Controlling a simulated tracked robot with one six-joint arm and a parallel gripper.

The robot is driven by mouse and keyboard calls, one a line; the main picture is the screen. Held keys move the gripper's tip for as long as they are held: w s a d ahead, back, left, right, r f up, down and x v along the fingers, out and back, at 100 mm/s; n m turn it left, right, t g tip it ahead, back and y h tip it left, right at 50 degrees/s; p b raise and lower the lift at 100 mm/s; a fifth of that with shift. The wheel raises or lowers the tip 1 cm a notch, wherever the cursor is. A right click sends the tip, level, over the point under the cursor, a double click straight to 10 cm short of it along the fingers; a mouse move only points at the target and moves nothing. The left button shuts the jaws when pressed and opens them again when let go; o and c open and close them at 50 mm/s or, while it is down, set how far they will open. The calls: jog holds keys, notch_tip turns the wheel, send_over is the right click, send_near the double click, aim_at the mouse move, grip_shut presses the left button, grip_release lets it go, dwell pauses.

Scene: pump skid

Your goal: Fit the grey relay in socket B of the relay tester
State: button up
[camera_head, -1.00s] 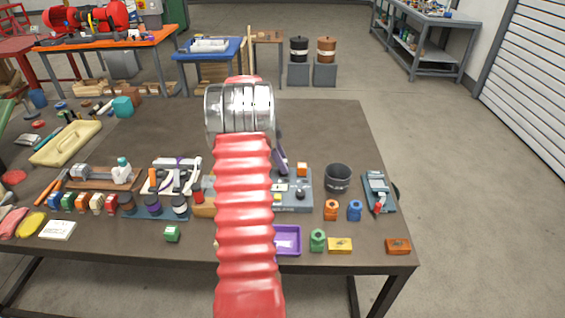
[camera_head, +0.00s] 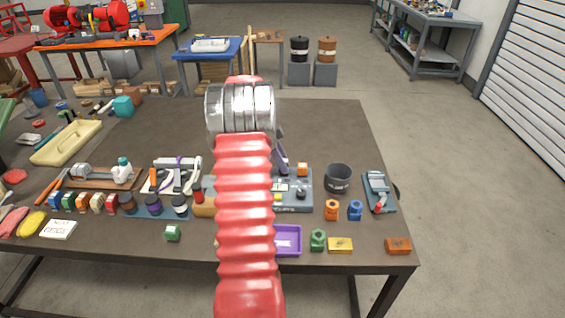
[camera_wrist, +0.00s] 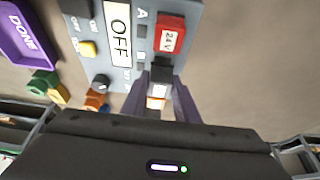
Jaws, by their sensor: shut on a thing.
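The relay tester (camera_wrist: 105,67) is a blue-grey panel with an OFF display, a yellow button and a black knob. It also shows in the head view (camera_head: 295,206), partly behind my arm. A red block marked 24V (camera_wrist: 169,35) sits on it beside the letter A. My gripper (camera_wrist: 161,78) has purple fingers shut on a dark block, which I take as the grey relay (camera_wrist: 160,72), just below the red one in the wrist view. Socket B is hidden there, and I cannot tell whether the relay is seated. A white and orange patch (camera_wrist: 156,100) shows between the fingers.
A purple DONE tray (camera_wrist: 27,33) lies beside the tester, with a green nut (camera_head: 317,240) and an orange nut (camera_head: 331,209) nearby. A dark cup (camera_head: 338,178) and a blue-grey meter (camera_head: 378,190) stand right of the tester.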

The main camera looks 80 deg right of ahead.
jog(key=shift+f, duration=0.9)
dwell(0.3)
jog(key=o, duration=1)
jog(key=shift+r, duration=0.15)
jog(key=v, duration=1.3)
jog(key=shift+w+r, duration=0.15)
jog(key=shift+w, duration=0.1)
jog(key=shift+a, duration=0.1)
